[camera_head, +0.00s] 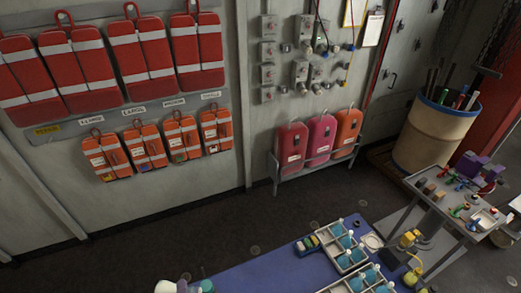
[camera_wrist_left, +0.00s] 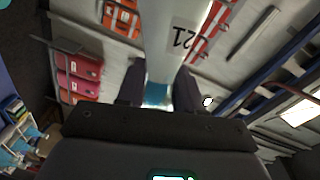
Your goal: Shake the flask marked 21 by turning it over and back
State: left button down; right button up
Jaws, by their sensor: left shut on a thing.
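The flask marked 21 (camera_wrist_left: 178,40) is held in my left gripper (camera_wrist_left: 158,88). In the left wrist view its pale body with the dark number 21 stretches away from the fingers to the top edge, and blue-teal (camera_wrist_left: 157,97) shows between the two dark fingers. In the head view my left gripper (camera_head: 183,286) shows only at the bottom edge, with a white part on its left and a teal part on its right. The flask is mostly cut off there, so its exact tilt is unclear. My right gripper is not in view.
A blue-topped table (camera_head: 262,277) carries white racks (camera_head: 322,236) of teal flasks with white caps. A grey cart (camera_head: 428,197) with small items and a bin (camera_head: 433,138) are at right. Red bags hang on the wall behind.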

pick_arm(q)
jog(key=shift+n, duration=0.4)
jog(key=n+g+h, duration=0.1)
jog(key=n, duration=0.1)
jog(key=shift+n, duration=0.3)
jog(key=n+h, duration=0.1)
jog(key=n, duration=0.1)
jog(key=shift+n+g+h, duration=0.3)
jog(key=shift+g, duration=0.1)
dwell(0.9)
